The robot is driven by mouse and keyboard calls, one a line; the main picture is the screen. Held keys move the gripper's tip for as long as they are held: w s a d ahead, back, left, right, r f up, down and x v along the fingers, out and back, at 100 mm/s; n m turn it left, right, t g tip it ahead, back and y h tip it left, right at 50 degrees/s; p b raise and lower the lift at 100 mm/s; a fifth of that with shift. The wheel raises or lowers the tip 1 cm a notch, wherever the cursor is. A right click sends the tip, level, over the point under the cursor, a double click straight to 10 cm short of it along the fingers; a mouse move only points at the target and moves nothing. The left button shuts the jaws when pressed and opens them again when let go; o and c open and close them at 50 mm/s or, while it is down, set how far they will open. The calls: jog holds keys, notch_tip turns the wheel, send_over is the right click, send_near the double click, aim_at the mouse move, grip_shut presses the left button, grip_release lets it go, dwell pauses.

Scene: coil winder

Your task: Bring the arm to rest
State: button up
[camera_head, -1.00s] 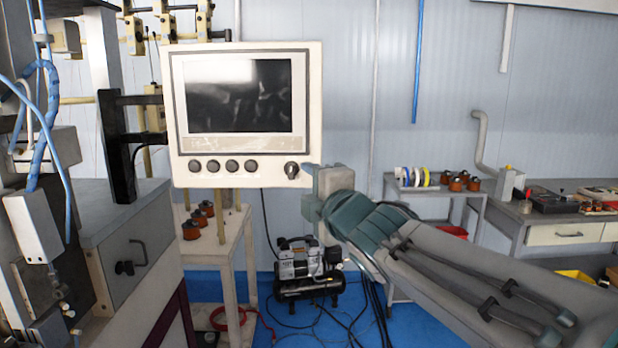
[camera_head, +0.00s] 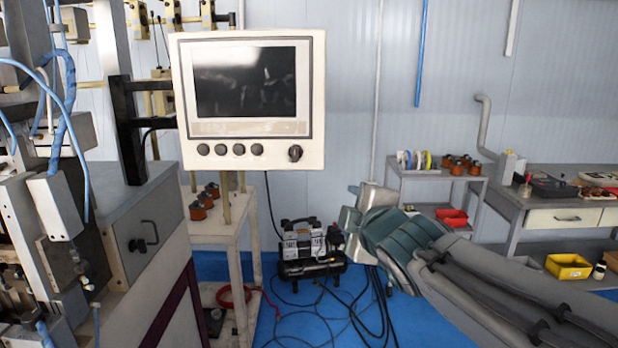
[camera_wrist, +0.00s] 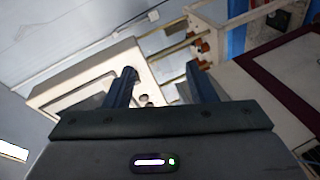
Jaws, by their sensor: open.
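My gripper shows in the wrist view (camera_wrist: 160,88), with its two dark blue fingers apart and nothing between them. In the head view my arm reaches in from the lower right. The end of my arm is beside the lower right of the control panel (camera_head: 249,158), with a visible gap below the panel. The fingertips are hidden in the head view. The panel has a dark screen, a row of black knobs and one black switch. In the wrist view the panel (camera_wrist: 72,92) appears tilted, behind the left finger.
The coil winder (camera_head: 140,240) stands at the left. A white stand (camera_head: 228,232) with copper coils is under the panel. An air compressor (camera_head: 311,250) and loose cables are on the blue floor. A grey cart (camera_head: 440,177) and a workbench (camera_head: 535,203) stand at the right.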

jog(key=s+d+f+m+g+h+p, duration=0.1)
jog(key=s+d+f+m+g, duration=0.2)
jog(key=s+f+m+g, duration=0.3)
jog(key=s+d+f+m+g+h, duration=0.2)
jog(key=s+f+m+g, duration=0.4)
jog(key=s+f+m, duration=0.5)
notch_tip(320, 180, down, 3)
jog(key=shift+s+d+f+p, duration=0.2)
jog(key=shift+s+d+p, duration=0.2)
jog(key=shift+s+d, duration=0.4)
jog(key=shift+s+a, duration=0.1)
